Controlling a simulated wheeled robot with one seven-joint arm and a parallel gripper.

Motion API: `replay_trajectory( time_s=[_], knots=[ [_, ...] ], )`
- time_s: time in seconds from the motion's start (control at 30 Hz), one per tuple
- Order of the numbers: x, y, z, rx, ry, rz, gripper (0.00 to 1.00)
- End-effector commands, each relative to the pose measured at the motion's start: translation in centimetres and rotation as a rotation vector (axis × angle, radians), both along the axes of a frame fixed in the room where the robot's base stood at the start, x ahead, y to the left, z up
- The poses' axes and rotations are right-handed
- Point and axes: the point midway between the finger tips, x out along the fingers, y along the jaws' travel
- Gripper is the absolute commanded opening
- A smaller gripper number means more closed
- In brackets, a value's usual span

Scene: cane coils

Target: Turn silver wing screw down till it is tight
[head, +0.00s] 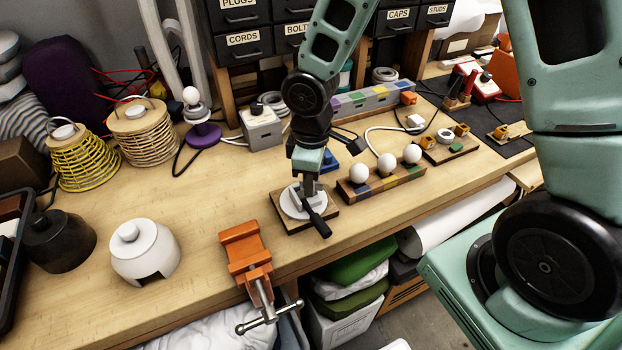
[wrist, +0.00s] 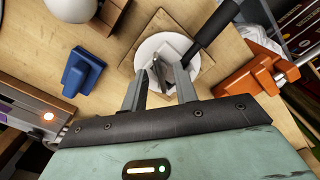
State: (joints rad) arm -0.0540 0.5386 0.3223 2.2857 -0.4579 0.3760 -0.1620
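A round white fixture (wrist: 144,52) with a black handle (wrist: 214,24) sits on a small wooden board (wrist: 157,20). In the head view the fixture (head: 287,205) is near the bench's front edge, its handle (head: 320,223) pointing to the front right. A narrow grey upright piece, apparently the silver wing screw (wrist: 160,70), stands over the fixture in the wrist view. My gripper (wrist: 161,76) is open, its fingers apart on either side of this piece, with gaps visible. In the head view my gripper (head: 306,186) points down over the fixture and hides the screw.
An orange vise (head: 245,250) is clamped at the bench edge, left of the fixture. A wooden strip (head: 385,182) with white bulbs stands to the right. A blue block (wrist: 82,72) is close by.

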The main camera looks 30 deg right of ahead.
Motion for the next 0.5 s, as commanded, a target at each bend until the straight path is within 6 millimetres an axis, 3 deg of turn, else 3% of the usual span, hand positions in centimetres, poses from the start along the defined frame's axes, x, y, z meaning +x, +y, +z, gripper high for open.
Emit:
replay_trajectory(
  time_s=[0.5],
  knots=[
    [0.0,0.0,5.3,-0.001,-0.001,0.0,0.29]
  ],
)
